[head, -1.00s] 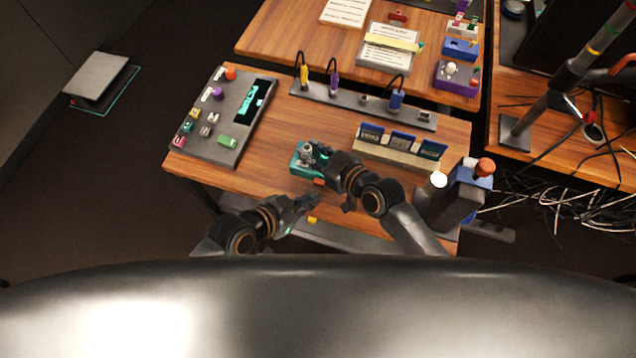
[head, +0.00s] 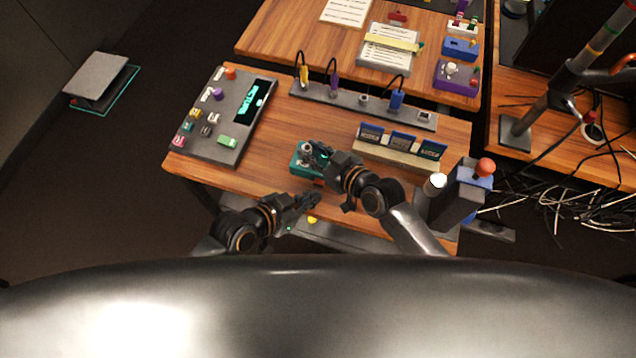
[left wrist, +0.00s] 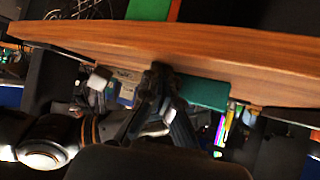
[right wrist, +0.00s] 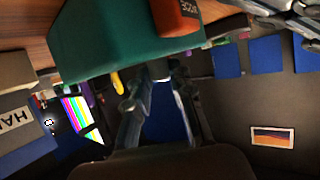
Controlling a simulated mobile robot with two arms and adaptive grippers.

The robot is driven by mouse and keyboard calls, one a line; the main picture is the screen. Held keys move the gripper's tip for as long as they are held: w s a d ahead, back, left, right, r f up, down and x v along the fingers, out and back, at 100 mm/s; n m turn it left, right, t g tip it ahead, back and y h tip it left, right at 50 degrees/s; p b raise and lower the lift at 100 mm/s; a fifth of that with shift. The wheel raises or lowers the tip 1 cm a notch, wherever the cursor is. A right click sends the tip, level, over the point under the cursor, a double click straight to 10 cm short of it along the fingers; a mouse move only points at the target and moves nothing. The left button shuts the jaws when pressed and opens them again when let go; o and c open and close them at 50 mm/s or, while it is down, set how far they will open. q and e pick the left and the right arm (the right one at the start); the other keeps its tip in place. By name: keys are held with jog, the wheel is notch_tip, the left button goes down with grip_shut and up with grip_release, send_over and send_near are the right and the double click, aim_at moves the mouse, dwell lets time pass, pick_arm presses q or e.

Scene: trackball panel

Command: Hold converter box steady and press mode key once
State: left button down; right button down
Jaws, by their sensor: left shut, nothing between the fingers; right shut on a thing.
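The teal converter box (head: 298,161) sits near the front edge of the wooden desk in the head view. In the right wrist view the box (right wrist: 110,40) fills the top, with an orange-red key (right wrist: 176,16) on it; its lettering is only partly readable. My right gripper (head: 318,153) is shut on the converter box; its fingers hide part of it. My left gripper (head: 315,200) is shut and empty, just in front of the desk edge, below the box in the picture. In the left wrist view its closed fingertips (left wrist: 160,72) are near the desk edge, beside a teal surface (left wrist: 208,93).
A grey panel (head: 228,115) with coloured knobs and a display stands on the left. A grey strip with plugs (head: 340,98) lies behind the box. A holder with blue cards (head: 400,151) is to the right. A dark box (head: 458,198) stands at the right corner.

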pick_arm(q)
jog(key=shift+w, duration=0.1)
dwell(0.5)
jog(key=shift+w+d, duration=0.15)
jog(key=shift+w, duration=0.15)
jog(key=shift+w+d, duration=0.15)
jog(key=shift+w, duration=0.3)
dwell(0.8)
jog(key=shift+s+a, duration=0.3)
jog(key=shift+s, duration=0.6)
jog(key=shift+s+a, duration=0.25)
jog(key=shift+s, duration=0.55)
jog(key=shift+s+a, duration=0.3)
jog(key=shift+s, duration=0.45)
jog(key=shift+s+a, duration=0.25)
jog(key=shift+s, duration=0.55)
jog(key=shift+r, duration=0.1)
